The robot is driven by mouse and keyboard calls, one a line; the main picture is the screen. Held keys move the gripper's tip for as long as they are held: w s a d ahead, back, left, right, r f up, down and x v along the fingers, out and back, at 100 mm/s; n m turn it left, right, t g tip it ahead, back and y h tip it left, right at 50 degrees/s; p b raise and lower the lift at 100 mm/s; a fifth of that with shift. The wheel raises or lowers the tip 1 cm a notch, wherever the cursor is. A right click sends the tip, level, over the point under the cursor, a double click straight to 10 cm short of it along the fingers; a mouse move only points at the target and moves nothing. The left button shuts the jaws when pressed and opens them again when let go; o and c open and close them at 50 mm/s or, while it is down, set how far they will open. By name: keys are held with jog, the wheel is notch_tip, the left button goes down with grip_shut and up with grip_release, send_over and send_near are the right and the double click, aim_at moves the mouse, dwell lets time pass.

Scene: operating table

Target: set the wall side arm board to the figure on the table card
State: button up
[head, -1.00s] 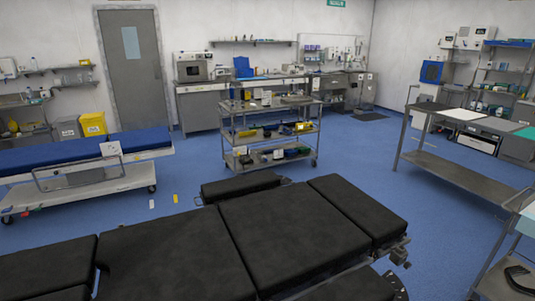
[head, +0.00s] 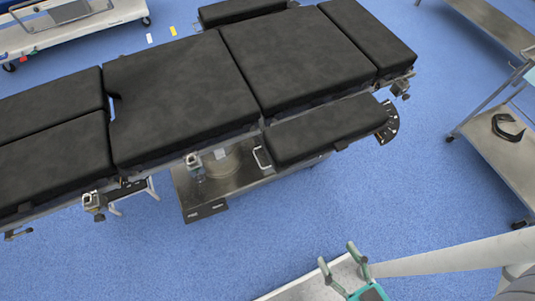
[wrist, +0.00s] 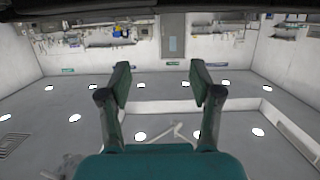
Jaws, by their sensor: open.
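The operating table (head: 180,85) with black pads fills the upper left and middle of the head view. The arm board on the far, wall side (head: 240,10) shows at the top edge, partly cut off and partly hidden by the table. The near arm board (head: 325,130) lies along the table's near side, with a dark marked dial plate (head: 390,124) at its right end. A dark plate with small white marks (head: 206,211) is on the table base; I cannot read it. My gripper (head: 338,254) is open and empty, well in front of the table. It also shows in the wrist view (wrist: 160,82).
A steel trolley (head: 510,150) with a dark curved item (head: 508,127) stands at the right. A wheeled stretcher (head: 80,27) is at the upper left. Blue floor (head: 400,200) is clear between table and trolley.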

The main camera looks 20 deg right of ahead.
jog(key=shift+c, duration=0.2)
jog(key=shift+f, duration=0.1)
jog(key=c, duration=0.4)
jog(key=w+f+n+g, duration=0.1)
jog(key=w+f+n, duration=0.1)
jog(key=f, duration=0.3)
jog(key=w+a+f+n+g, duration=0.1)
jog(key=w+f, duration=0.1)
jog(key=f, duration=0.4)
jog(key=w+f+n+g, duration=0.1)
jog(key=w+f+n, duration=0.1)
jog(key=f, duration=0.3)
jog(key=shift+a+f+n+g+y, duration=0.2)
jog(key=shift+f+n+g+y, duration=0.1)
jog(key=shift+f+y, duration=0.1)
jog(key=shift+c, duration=0.5)
jog(key=n+h, duration=0.2)
jog(key=h, duration=1)
send_near(257, 158)
jog(key=x, duration=1)
jog(key=shift+w+f, duration=0.15)
jog(key=shift+f, duration=0.1)
grip_shut()
